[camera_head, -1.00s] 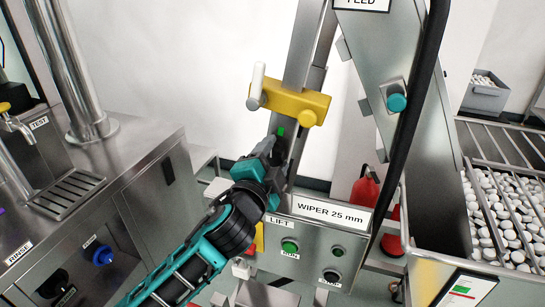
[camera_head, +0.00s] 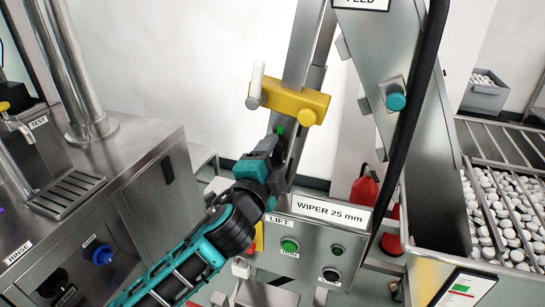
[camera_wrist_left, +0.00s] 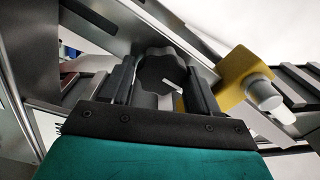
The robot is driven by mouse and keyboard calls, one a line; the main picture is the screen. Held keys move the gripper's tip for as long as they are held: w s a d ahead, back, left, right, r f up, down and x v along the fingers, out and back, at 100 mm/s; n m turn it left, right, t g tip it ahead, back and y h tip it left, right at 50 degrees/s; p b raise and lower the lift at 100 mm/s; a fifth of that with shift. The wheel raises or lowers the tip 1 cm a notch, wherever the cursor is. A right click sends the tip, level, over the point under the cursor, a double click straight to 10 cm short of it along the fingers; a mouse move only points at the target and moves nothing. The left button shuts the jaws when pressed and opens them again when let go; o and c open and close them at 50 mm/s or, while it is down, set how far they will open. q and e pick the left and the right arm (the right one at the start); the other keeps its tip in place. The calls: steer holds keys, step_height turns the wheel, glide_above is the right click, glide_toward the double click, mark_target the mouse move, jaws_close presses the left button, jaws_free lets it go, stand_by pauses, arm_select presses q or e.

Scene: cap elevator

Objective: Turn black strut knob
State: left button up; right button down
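The black strut knob (camera_wrist_left: 162,70) is a lobed knob with a white mark, seen in the left wrist view. It sits between the two fingers of my left gripper (camera_head: 277,143), which look flush against its sides, so the gripper appears shut on it. In the head view the gripper reaches the steel strut (camera_head: 302,45) from the lower left, and its fingers hide the knob. A small green mark (camera_head: 281,131) shows on the strut just above the fingertips. My right gripper is not in view.
A yellow block (camera_head: 290,100) with a white roller (camera_head: 257,80) is on the strut above my gripper. A control box (camera_head: 305,245) labelled LIFT, with RUN and STOP buttons, stands just below. A black cable (camera_head: 413,110) hangs to the right. A steel counter (camera_head: 125,155) is left.

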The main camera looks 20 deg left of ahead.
arm_select(q)
steer(key=shift+o, duration=1.3)
steer(key=s+b, duration=0.1)
steer(key=s, duration=1.2)
steer(key=shift+a, duration=0.25)
steer(key=shift+w, duration=0.1)
steer(key=s+f+n+g, duration=0.2)
steer(key=s+f+n, duration=0.1)
steer(key=f, duration=0.6)
steer(key=s+a+f+n+g+h, duration=0.1)
steer(key=f+n, duration=0.4)
steer(key=f, duration=0.5)
steer(key=s+f+n+g, duration=0.4)
steer(key=s+f+n, duration=0.1)
steer(key=f, duration=0.5)
steer(key=shift+s+a, duration=0.25)
steer(key=shift+a, duration=0.1)
